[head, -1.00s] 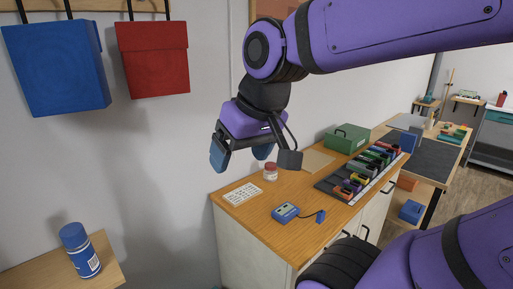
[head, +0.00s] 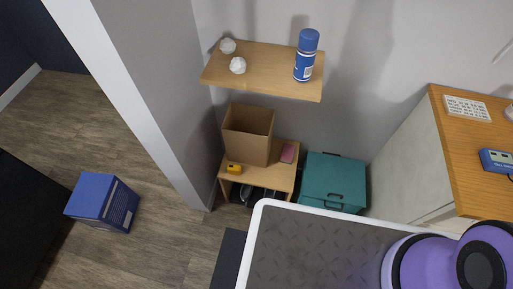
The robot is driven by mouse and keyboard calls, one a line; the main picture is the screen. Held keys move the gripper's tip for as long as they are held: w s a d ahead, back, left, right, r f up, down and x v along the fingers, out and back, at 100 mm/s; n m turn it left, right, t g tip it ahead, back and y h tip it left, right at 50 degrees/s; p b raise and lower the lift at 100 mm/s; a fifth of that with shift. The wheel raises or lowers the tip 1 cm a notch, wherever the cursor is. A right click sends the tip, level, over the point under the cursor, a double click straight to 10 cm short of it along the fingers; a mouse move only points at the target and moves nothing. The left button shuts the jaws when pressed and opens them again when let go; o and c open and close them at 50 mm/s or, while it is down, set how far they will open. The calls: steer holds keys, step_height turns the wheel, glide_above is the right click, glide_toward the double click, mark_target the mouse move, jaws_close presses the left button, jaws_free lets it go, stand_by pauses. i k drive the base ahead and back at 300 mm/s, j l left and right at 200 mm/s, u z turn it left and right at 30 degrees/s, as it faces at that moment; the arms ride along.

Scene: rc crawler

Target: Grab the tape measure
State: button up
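A small yellow and dark object (head: 234,168), which looks like the tape measure, sits on the low wooden table (head: 226,180) against the wall. It is in front of an open cardboard box (head: 247,134), near the table's left end. It is too small to make out in detail. My gripper is not in view now; only purple parts of my arm show at the bottom right.
A pink item (head: 288,152) lies right of the box. A shelf (head: 265,85) above holds a blue can (head: 306,54) and two white lumps. A teal chest (head: 333,182) stands right of the table. A blue box (head: 103,202) is on the floor, left.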

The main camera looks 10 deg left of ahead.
mark_target(236, 169)
steer(key=i+j+u, duration=0.2)
steer(key=u, duration=0.2)
steer(key=l+u, duration=0.2)
steer(key=u, duration=0.15)
steer(key=k+j+u, duration=0.1)
steer(key=k+u, duration=0.35)
steer(key=k, duration=0.05)
